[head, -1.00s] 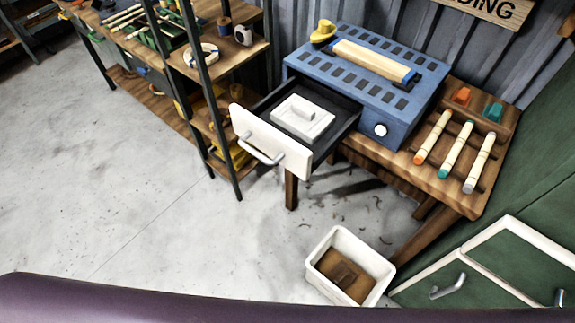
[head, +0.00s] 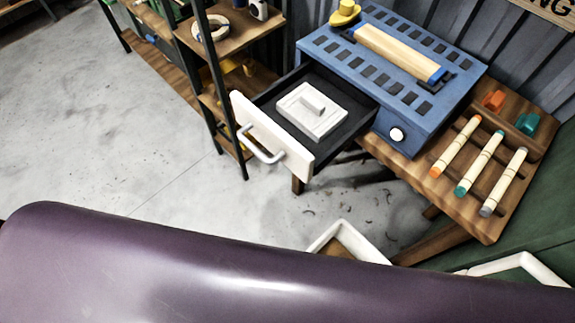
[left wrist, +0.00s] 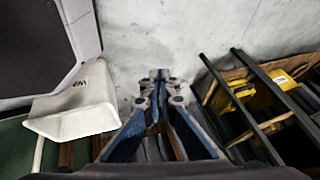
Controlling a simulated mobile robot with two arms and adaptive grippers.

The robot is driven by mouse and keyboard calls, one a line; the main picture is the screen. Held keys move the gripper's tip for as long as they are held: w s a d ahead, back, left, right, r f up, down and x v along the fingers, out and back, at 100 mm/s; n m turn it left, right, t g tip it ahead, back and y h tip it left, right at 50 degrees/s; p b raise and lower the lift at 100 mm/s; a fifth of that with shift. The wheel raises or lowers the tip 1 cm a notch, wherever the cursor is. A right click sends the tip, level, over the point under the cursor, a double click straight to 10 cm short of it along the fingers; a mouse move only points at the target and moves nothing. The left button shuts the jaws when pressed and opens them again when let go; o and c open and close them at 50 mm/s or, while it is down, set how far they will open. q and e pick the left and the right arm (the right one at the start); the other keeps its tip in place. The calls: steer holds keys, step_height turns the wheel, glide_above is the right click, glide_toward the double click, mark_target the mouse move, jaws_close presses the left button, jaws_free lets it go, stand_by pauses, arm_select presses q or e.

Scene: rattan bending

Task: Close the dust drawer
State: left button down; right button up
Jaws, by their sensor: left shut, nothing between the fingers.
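The dust drawer (head: 246,113) has a white front with a metal handle (head: 262,146) and a dark inside. It stands pulled out from the blue machine (head: 398,92) in the head view. A pale grey block-shaped piece (head: 308,112) lies in it. My left gripper (left wrist: 160,76) shows in the left wrist view, shut and empty, above the grey floor. It does not show in the head view, so its distance to the drawer is unclear. My right gripper is in neither view.
A white bin (head: 345,238) stands on the floor below the machine; it also shows in the left wrist view (left wrist: 75,112). A wooden bench (head: 462,212) holds several marked sticks. Dark-framed shelving (head: 222,95) stands close left of the drawer.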

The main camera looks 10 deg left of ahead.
mark_target(294, 165)
arm_select(q)
steer(key=w+r+m+t+h, duration=0.1)
steer(key=w+r+m+t, duration=0.25)
steer(key=w+r, duration=0.4)
steer(key=w+d+r+m+t+h+b, duration=0.15)
steer(key=d+r+m+h, duration=0.45)
steer(key=r, duration=1.2)
steer(key=d+r+m+t+h+b, duration=0.1)
steer(key=d+r+m+t+h, duration=0.4)
steer(key=r, duration=1.3)
steer(key=w+d+m+p, duration=0.1)
steer(key=w+d, duration=0.2)
steer(key=w+d+m+g+y+p, duration=0.1)
steer(key=w+d, duration=0.2)
steer(key=w, duration=0.1)
steer(key=w+d+m+p, duration=0.1)
steer(key=w+d, duration=0.2)
steer(key=shift+w+r+g+y+p, duration=0.15)
steer(key=shift+w+g+y+p, duration=0.15)
steer(key=shift+w+y+p, duration=0.1)
steer(key=b+x, duration=0.1)
steer(key=x, duration=2)
steer(key=shift+w+d, duration=0.2)
steer(key=shift+w, duration=0.1)
